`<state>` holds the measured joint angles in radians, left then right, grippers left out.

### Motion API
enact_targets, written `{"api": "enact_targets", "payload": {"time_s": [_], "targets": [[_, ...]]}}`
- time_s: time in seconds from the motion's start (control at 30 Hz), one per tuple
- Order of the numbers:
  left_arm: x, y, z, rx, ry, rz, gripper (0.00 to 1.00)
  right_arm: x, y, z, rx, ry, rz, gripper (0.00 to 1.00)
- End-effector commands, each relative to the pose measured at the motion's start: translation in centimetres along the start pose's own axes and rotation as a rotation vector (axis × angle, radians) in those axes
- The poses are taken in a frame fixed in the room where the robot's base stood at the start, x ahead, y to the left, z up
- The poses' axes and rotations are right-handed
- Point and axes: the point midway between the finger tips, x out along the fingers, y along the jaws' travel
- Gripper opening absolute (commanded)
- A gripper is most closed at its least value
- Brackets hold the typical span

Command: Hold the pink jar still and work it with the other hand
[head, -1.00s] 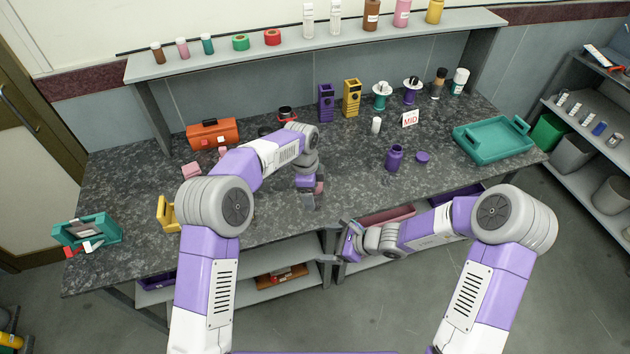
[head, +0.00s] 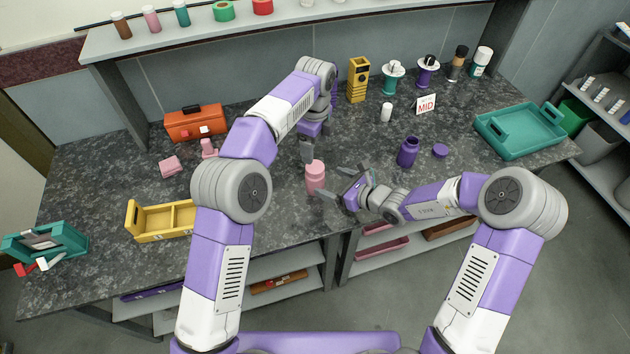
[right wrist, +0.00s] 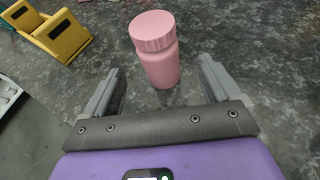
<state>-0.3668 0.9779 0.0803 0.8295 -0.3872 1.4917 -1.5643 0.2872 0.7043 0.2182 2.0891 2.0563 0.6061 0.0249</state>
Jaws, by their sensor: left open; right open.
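The pink jar (head: 315,180) stands upright on the speckled counter with its ridged pink lid on. In the right wrist view the jar (right wrist: 160,62) stands just beyond and between the fingertips, apart from them. My right gripper (head: 346,182) is open, low over the counter's front part, to the right of the jar; its two fingers also show in the right wrist view (right wrist: 160,85). My left gripper (head: 308,150) is above and behind the jar, pointing down, open. Its fingers are partly hidden, and I see nothing held in it.
A yellow caddy (head: 160,219), an orange toolbox (head: 196,123) and pink pieces (head: 169,166) are on the left. The counter around the pink jar is clear.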

Motion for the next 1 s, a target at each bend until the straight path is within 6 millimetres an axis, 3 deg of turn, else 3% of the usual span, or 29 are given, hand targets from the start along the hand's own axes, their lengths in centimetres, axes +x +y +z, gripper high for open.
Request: {"api": "enact_targets", "payload": {"time_s": [0.33,0.73,1.0], "targets": [[-0.1,0.0,0.0,0.000,0.000,-0.001,0.77,0.4,0.0,0.1,-0.001,0.000,0.002,0.90],[-0.1,0.0,0.0,0.000,0.000,-0.001,0.77,6.0,0.1,0.1,0.000,0.000,0.003,0.90],[-0.1,0.0,0.0,0.000,0.000,-0.001,0.77,7.5,0.1,0.1,-0.001,0.001,0.001,0.90]]}}
